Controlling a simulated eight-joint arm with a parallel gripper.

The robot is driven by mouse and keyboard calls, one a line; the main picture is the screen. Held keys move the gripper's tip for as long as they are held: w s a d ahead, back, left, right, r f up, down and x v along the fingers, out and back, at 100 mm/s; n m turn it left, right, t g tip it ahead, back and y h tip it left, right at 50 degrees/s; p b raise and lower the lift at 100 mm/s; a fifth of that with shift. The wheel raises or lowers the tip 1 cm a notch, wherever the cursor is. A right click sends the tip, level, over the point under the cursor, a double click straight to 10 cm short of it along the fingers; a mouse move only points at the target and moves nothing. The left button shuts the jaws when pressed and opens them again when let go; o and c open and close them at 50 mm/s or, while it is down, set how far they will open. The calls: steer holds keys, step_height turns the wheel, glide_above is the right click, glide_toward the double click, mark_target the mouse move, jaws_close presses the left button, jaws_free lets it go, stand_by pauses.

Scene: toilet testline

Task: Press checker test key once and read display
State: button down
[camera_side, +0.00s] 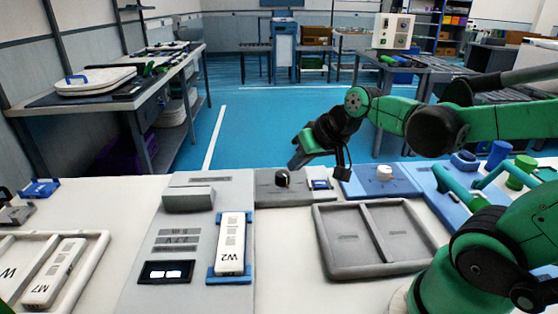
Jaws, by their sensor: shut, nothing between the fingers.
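The checker (145,225) is a grey panel on the white bench. A white module marked W2 (231,240) lies in its blue cradle (229,281). The checker's small dark display (166,271) shows two bright white patches; I cannot read any text on it. A raised grey block (188,199) sits at the panel's far end; I cannot tell whether it is the test key. My gripper (296,164) is shut and empty, above and behind the grey box with a black knob (282,179). It appears apart from the checker.
An empty grey two-compartment tray (374,203) lies right of the checker. A tray at left (98,240) holds a white module marked M7 (54,273). A blue plate with a white knob (384,174) and blue and green fittings (519,170) stand at right.

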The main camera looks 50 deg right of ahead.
mark_target(322, 185)
steer(key=w+d+f+m+t+h, duration=0.1)
steer(key=w+d+m, duration=0.1)
steer(key=d+m, duration=0.5)
steer(key=d, duration=0.6)
steer(key=shift+w+d, duration=0.15)
steer(key=shift+d, duration=0.05)
steer(key=shift+f, duration=0.15)
steer(key=shift+f, duration=4.35)
steer(key=shift+f, duration=0.1)
steer(key=shift+f, duration=0.3)
steer(key=shift+r, duration=0.1)
steer(key=shift+r, duration=0.3)
